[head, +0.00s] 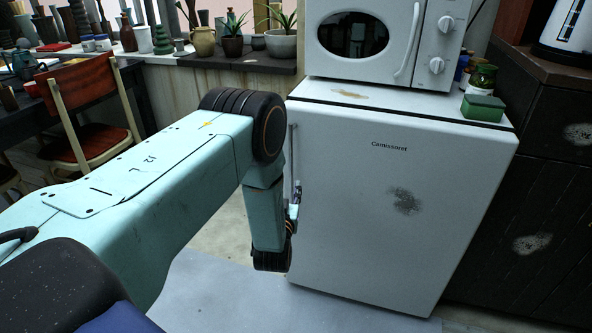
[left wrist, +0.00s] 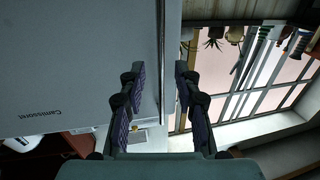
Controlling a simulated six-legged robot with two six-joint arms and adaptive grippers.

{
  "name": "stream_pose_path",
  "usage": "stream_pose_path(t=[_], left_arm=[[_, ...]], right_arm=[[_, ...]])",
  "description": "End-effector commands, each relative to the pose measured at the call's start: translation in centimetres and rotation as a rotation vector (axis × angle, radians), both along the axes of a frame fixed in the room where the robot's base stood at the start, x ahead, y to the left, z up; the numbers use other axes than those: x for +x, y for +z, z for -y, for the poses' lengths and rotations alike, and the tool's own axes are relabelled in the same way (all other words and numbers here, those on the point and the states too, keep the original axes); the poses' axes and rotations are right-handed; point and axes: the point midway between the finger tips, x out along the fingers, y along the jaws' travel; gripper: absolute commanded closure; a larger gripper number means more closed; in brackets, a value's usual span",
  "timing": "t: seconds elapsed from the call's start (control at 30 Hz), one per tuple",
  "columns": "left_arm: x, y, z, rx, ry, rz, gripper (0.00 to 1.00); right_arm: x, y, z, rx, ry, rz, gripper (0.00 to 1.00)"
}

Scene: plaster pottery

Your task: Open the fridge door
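The white fridge (head: 390,215) stands in the middle right of the head view, and its door looks shut. A slim metal handle (head: 292,150) runs upright along the door's left edge. My left gripper (head: 296,197) is at the lower part of this handle, partly hidden behind my arm. In the left wrist view, the fingers of my left gripper (left wrist: 161,80) are spread apart. The handle (left wrist: 161,50) shows as a thin bar between them, with the fridge front (left wrist: 75,60) on the left. I cannot tell whether a finger touches the handle. My right gripper is not in view.
A wooden chair (head: 88,105) stands at the left by a cluttered table. Dark cabinets (head: 535,190) flank the fridge on the right. Pale floor (head: 230,290) lies clear before it.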

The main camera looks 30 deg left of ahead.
Motion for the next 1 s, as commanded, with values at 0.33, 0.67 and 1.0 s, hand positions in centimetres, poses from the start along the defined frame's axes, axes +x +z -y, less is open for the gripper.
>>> stream_pose_path(t=[0.33, 0.67, 1.0], left_arm=[[3.0, 0.0, -1.6, 0.006, 0.002, 0.014, 0.68], [6.5, 0.1, -3.0, 0.006, 0.000, 0.010, 0.68], [7.0, 0.2, -3.2, 0.006, -0.001, 0.008, 0.70]], right_arm=[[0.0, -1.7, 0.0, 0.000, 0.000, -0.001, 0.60], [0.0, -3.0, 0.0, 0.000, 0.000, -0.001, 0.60], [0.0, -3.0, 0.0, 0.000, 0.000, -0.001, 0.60]])
